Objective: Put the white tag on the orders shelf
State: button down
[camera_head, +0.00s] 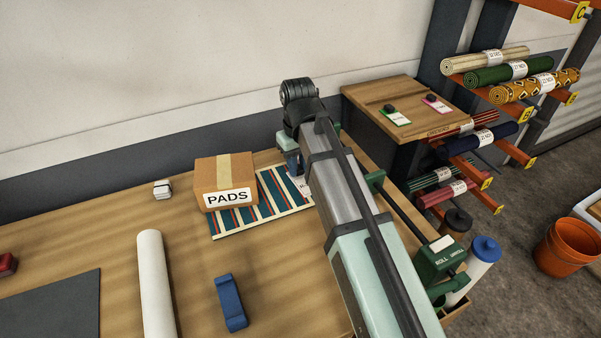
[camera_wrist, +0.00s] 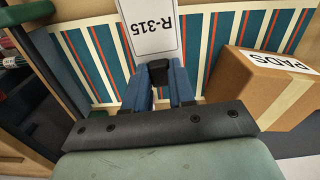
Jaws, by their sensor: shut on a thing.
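The white tag, printed R-315, shows in the wrist view (camera_wrist: 151,28) and partly in the head view (camera_head: 303,187). My gripper (camera_wrist: 158,76) is shut on the tag's black knob, between two blue fingers. In the head view my gripper (camera_head: 294,165) is over the right end of a striped rug piece, and my arm hides part of it. I cannot tell whether the tag touches the rug. The orders shelf (camera_head: 375,95) is a raised wooden shelf at the back right. A green-edged tag (camera_head: 397,118) and a pink-edged tag (camera_head: 437,105) lie on it.
The striped rug (camera_head: 262,215) lies beside a PADS box (camera_head: 226,178), left of my gripper. A white roll (camera_head: 155,285), a blue block (camera_head: 231,303) and a small white object (camera_head: 162,190) are on the bench. Racks of rolled rugs (camera_head: 500,70) stand right of the shelf.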

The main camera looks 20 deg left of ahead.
jog(key=shift+r, duration=0.55)
jog(key=shift+w+r, duration=0.1)
jog(key=shift+w, duration=0.15)
jog(key=w+d+r, duration=0.2)
jog(key=w+r, duration=0.1)
jog(key=w, duration=0.7)
notch_tip(320, 180, up, 9)
jog(key=m, duration=0.1)
send_over(408, 104)
jog(key=shift+s+f, duration=0.15)
jog(key=shift+f, duration=4.3)
jog(key=shift+f, duration=0.15)
jog(key=c, duration=0.9)
grip_release()
jog(key=shift+c, duration=0.2)
